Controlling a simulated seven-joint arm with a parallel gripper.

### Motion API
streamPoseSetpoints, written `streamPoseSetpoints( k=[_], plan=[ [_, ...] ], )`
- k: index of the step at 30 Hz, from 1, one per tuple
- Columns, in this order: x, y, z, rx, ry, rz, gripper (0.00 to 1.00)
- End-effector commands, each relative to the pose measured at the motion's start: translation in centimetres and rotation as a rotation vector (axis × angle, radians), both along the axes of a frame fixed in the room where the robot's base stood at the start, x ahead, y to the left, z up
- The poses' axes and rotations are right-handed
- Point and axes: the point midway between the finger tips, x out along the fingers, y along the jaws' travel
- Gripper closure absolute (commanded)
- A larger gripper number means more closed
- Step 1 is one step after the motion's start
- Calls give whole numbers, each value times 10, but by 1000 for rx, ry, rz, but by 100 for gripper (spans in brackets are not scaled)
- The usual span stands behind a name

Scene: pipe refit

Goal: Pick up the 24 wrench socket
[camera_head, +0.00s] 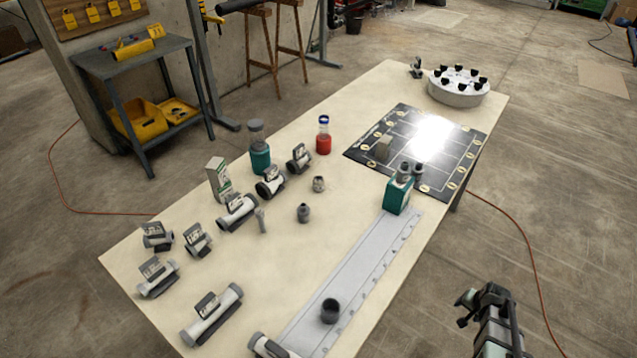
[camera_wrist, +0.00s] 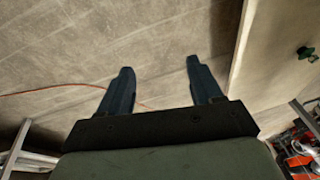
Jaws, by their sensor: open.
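No number is readable, so I cannot tell which part is the 24 wrench socket. One dark cylindrical socket (camera_head: 330,311) stands on the pale grey strip (camera_head: 352,270) near the front of the table. Two dark sockets (camera_head: 404,172) stand on or right behind a teal block (camera_head: 398,196) at the strip's far end. My gripper (camera_head: 478,297) is off the table's right side in the head view, apart from all of these. In the wrist view my gripper (camera_wrist: 160,68) is open and empty, its two fingers spread over bare floor.
Labelled grey pipe pieces (camera_head: 212,315) cover the table's left part. A red-filled bottle (camera_head: 323,138), a teal-and-grey bottle (camera_head: 259,150) and a box (camera_head: 218,180) stand behind. A black panel (camera_head: 365,150) and round white holder (camera_head: 458,96) are at the far end.

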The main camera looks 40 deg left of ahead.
Motion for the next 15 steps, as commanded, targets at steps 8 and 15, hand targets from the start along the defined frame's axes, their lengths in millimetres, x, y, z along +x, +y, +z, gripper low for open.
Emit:
streamPoseSetpoints(
  k=[8,15],
  plan=[
    [118,45,91,84,-268,-43,35],
    [199,86,189,177,-482,-76,35]
  ],
)
